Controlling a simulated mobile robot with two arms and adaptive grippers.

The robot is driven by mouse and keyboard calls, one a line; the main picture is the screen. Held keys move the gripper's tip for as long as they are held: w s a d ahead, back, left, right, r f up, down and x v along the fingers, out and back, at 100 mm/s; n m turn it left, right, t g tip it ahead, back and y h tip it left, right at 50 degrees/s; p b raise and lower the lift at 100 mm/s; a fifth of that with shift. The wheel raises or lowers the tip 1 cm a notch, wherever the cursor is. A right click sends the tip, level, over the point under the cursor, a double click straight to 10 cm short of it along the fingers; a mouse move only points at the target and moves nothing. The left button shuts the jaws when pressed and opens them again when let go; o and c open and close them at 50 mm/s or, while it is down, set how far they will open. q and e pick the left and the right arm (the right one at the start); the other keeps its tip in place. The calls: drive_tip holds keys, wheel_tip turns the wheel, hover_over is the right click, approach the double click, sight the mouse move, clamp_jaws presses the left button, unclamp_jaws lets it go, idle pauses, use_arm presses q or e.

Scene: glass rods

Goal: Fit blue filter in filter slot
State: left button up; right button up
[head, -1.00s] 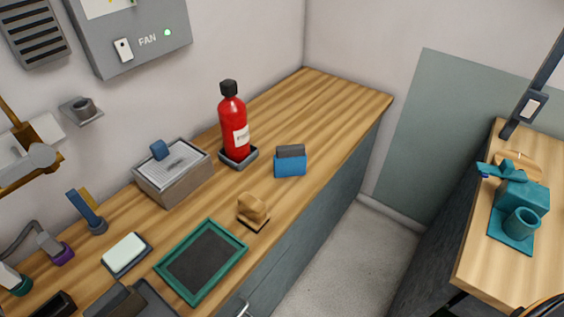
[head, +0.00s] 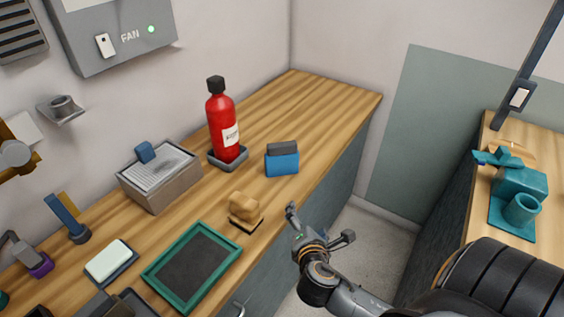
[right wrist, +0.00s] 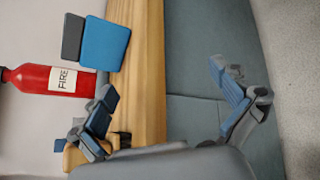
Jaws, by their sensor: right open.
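A blue block with a dark grey top (head: 282,163), which looks like the blue filter, stands on the wooden counter right of the red extinguisher. It also shows at the upper left of the right wrist view (right wrist: 104,45). My right gripper (head: 320,225) is open and empty, off the counter's front edge, nearer the camera than the block. In the right wrist view its spread fingers (right wrist: 165,90) have the counter edge between them, and the block lies beyond the left finger, apart from it. I cannot tell for certain which thing is the filter slot. My left gripper is not in view.
A red extinguisher (head: 222,125) stands in a grey tray beside the block. A grey slatted box (head: 160,190), a tan lump (head: 244,207) and a green-framed tray (head: 160,290) are on the counter. The counter's far end is clear. A second table (head: 485,225) stands right.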

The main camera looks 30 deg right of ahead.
sight(283, 159)
drive_tip(key=w+r+n+t, duration=0.1)
drive_tip(key=r+n, duration=0.1)
drive_tip(key=n, duration=0.1)
drive_tip(key=w+r+n+t, duration=0.2)
drive_tip(key=n, duration=0.2)
drive_tip(key=w+r+n+t, duration=0.2)
drive_tip(key=n, duration=0.1)
drive_tip(key=shift+w+a+n, duration=0.1)
drive_tip(key=shift+a+n, duration=0.15)
drive_tip(key=shift+n, duration=0.15)
drive_tip(key=shift+n+y, duration=0.3)
drive_tip(key=x, duration=0.9)
drive_tip(key=shift+r, duration=0.25)
drive_tip(key=x, duration=0.5)
drive_tip(key=shift+a+p, duration=0.15)
drive_tip(key=shift+p, duration=0.25)
drive_tip(key=c, duration=0.7)
